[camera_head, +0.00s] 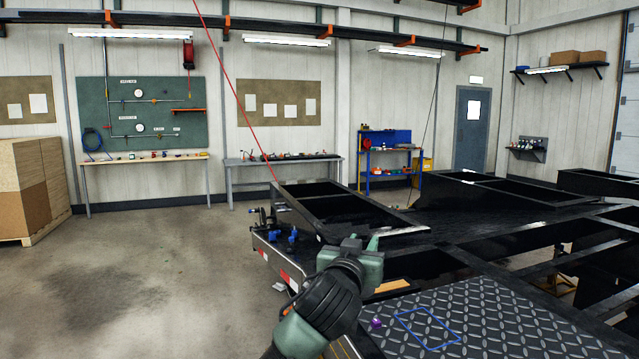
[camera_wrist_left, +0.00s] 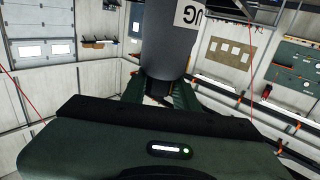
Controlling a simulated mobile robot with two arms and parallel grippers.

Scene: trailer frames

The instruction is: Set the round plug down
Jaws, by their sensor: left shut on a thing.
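My left gripper (camera_head: 364,242) is above the black trailer frame, near the edge of the tread plate. In the left wrist view, the green fingers (camera_wrist_left: 158,92) are shut on the round plug (camera_wrist_left: 168,45), a dark grey cylinder with a white label reading "UG". The plug extends past the top of that view, so its far end is cut off. In the head view I cannot make the plug out clearly at the gripper. My right gripper is not in view.
The black diamond tread plate (camera_head: 490,315) bears a blue rectangular outline (camera_head: 427,328) and a small purple piece (camera_head: 375,323). Raised black frames (camera_head: 345,207) and open gaps lie beyond. Small blue parts (camera_head: 292,236) sit at the trailer's left edge. Floor at left is clear.

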